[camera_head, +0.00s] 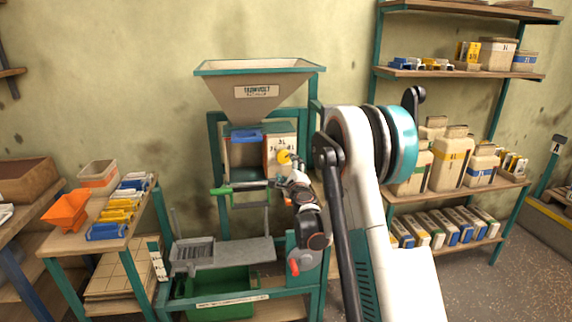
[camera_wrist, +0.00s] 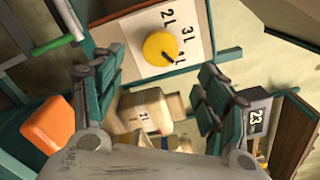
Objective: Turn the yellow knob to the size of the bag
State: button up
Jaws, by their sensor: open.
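The round yellow knob (camera_head: 284,156) sits on a pale dial plate (camera_head: 273,146) on the machine front, right below the hopper. In the wrist view the knob (camera_wrist: 160,48) is near the top, with labels 2L and 3L and a third, partly covered label around it. A dark mark on the knob faces the third label, at lower right. My gripper (camera_wrist: 155,95) is open and empty, its two fingers spread wide below the knob, apart from it. In the head view my gripper (camera_head: 287,178) is just below the knob. A blue item (camera_head: 247,135), possibly a bag, is under the hopper; its size is unreadable.
A teal-rimmed hopper (camera_head: 258,80) stands above the machine. A green-handled lever (camera_head: 222,191) sticks out left of the dial. A grey tray (camera_head: 222,254) is below. A side table (camera_head: 72,240) with blue, yellow and white packs is at left; shelves (camera_head: 470,183) are at right.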

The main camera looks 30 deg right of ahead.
jog(key=shift+v, duration=1.45)
